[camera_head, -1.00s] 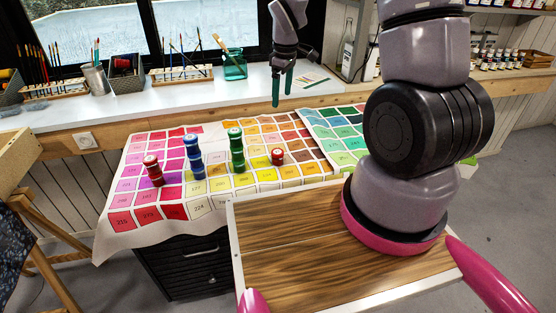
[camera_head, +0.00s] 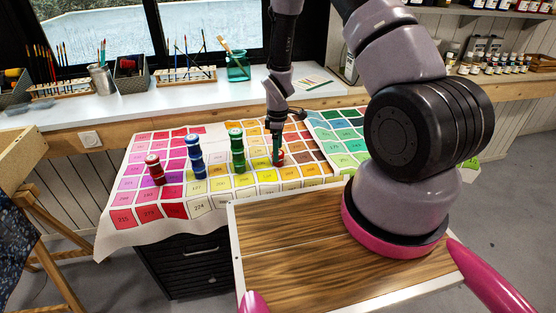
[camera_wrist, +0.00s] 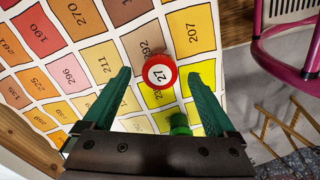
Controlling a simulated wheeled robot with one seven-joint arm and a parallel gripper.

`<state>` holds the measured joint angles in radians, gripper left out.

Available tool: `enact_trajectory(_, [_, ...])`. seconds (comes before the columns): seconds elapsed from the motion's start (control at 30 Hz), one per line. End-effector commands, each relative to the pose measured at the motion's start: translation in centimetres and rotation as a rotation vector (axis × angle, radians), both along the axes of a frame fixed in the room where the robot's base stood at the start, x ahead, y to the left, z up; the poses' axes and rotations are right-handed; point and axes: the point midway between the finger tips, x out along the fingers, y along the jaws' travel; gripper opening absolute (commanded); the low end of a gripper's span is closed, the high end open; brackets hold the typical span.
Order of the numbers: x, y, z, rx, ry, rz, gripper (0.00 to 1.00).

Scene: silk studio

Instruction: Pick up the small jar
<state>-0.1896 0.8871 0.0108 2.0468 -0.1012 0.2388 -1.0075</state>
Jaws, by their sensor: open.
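The small red jar (camera_head: 281,158) stands on the colour chart cloth, the shortest of the jars. In the wrist view its round lid (camera_wrist: 160,72) shows the number 27, between the fingertips, with gaps on both sides. My gripper (camera_head: 277,157) has dark green fingers pointing down at the small jar, partly covering it in the head view. The gripper also shows in the wrist view (camera_wrist: 160,76), open and empty. I cannot tell how far down the jar the fingertips reach.
A tall green jar (camera_head: 237,152) stands just left of the small jar; its top (camera_wrist: 180,122) shows near the gripper in the wrist view. A blue jar (camera_head: 195,160) and a red jar (camera_head: 155,172) stand farther left. The white windowsill counter (camera_head: 140,108) lies behind.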

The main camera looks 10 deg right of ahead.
Motion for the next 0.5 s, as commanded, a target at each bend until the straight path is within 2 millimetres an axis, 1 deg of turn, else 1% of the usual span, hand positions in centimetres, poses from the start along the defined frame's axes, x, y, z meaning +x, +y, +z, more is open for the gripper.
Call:
enact_trajectory(0.03, [-0.1, -0.1, -1.0, -0.002, 0.004, 0.001, 0.92])
enact_trajectory(0.1, [-0.2, -0.2, -2.1, -0.002, 0.004, 0.0, 0.92])
enact_trajectory(0.2, [-0.1, -0.1, -3.3, 0.0, 0.002, 0.0, 0.92])
enact_trajectory(0.3, [-0.1, -0.1, -3.9, -0.001, 0.001, -0.001, 0.92])
enact_trajectory(0.5, [-0.1, -0.1, -4.0, 0.0, 0.001, -0.001, 0.92])
